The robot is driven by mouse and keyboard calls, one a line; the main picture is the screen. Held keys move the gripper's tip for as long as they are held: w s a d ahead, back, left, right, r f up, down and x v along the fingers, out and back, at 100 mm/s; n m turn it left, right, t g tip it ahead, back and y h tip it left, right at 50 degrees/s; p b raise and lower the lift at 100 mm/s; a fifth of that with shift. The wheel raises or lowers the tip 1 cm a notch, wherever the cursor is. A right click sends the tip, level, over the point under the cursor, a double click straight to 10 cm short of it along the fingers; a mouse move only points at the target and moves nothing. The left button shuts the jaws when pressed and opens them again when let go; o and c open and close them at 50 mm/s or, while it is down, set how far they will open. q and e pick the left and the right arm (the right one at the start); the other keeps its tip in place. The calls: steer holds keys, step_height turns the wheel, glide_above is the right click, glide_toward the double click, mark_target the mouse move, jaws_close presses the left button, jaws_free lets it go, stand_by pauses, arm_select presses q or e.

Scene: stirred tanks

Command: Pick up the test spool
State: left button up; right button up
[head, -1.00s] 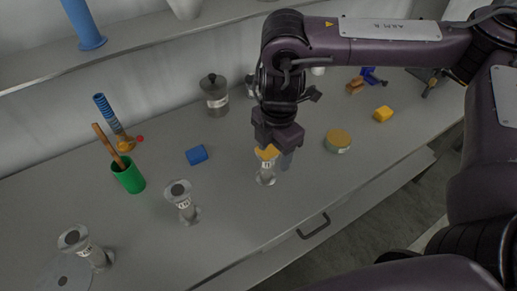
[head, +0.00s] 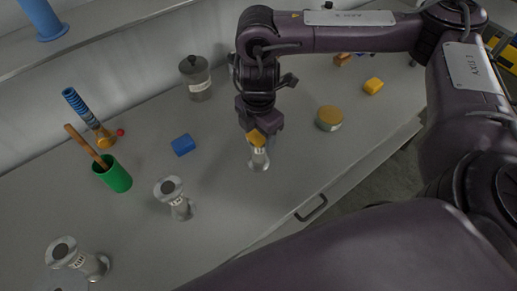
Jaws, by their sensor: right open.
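Three pale grey, waisted spools with small labels stand on the grey bench; I cannot read the labels well enough to tell which is the test spool. One spool (head: 259,161) stands directly under my right gripper (head: 259,137), the second spool (head: 179,204) is left of it, and the third spool (head: 92,264) is at the front left. My right gripper points down, open, at the first spool's top. A yellow patch hides that top; I cannot tell whether the fingers touch the spool. My left gripper is not in view.
A lidded grey jar (head: 197,80) stands behind. A yellow-lidded tin (head: 329,117) and yellow block (head: 373,86) are right. The front drawer has a handle (head: 312,208).

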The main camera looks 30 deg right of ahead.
steer(key=shift+f, duration=0.45)
steer(key=c, duration=1)
steer(key=shift+r, duration=0.15)
